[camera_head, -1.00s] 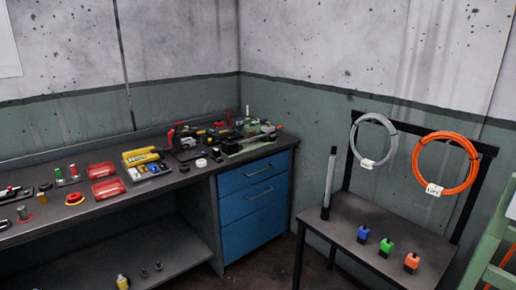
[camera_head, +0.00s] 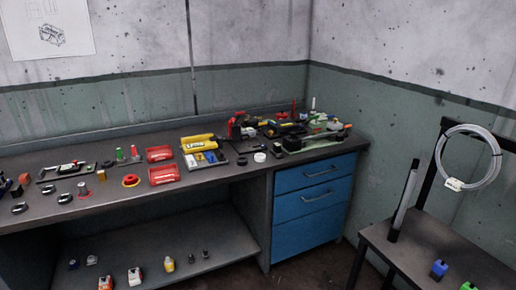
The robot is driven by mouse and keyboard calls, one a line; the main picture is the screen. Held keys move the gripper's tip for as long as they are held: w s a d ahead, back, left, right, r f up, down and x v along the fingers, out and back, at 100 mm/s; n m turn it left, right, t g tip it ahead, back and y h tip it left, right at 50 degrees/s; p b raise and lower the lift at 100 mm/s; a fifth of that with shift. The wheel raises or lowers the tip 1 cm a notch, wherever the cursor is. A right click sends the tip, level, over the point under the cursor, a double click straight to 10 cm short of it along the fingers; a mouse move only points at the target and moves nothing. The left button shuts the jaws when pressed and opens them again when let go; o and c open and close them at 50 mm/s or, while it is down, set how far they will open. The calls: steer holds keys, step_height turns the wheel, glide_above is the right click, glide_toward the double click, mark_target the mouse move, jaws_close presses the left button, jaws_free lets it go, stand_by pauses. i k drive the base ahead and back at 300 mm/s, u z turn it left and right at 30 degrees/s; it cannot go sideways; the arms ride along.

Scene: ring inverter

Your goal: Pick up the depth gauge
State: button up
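I cannot tell for sure which thing is the depth gauge; the tools are small at this distance. A flat dark tray with a slim tool (camera_head: 66,169) lies at the left of the workbench (camera_head: 225,182). A cluster of tools (camera_head: 285,130) fills the bench's back right corner, with parts overlapping each other. A grey rod with a dark lower end (camera_head: 403,200) stands upright, slightly tilted, on the small table at the right. My gripper is not in view.
Red bins (camera_head: 164,175), a yellow case (camera_head: 197,143) and a red ring (camera_head: 131,180) sit on the bench. Blue drawers (camera_head: 315,190) are under its right end. Small bottles (camera_head: 168,264) stand on the lower shelf. A grey cable coil (camera_head: 468,157) hangs above the small table (camera_head: 425,238).

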mark_target(276, 147)
steer(key=u, duration=0.75)
steer(key=i, duration=1)
steer(key=u, duration=0.5)
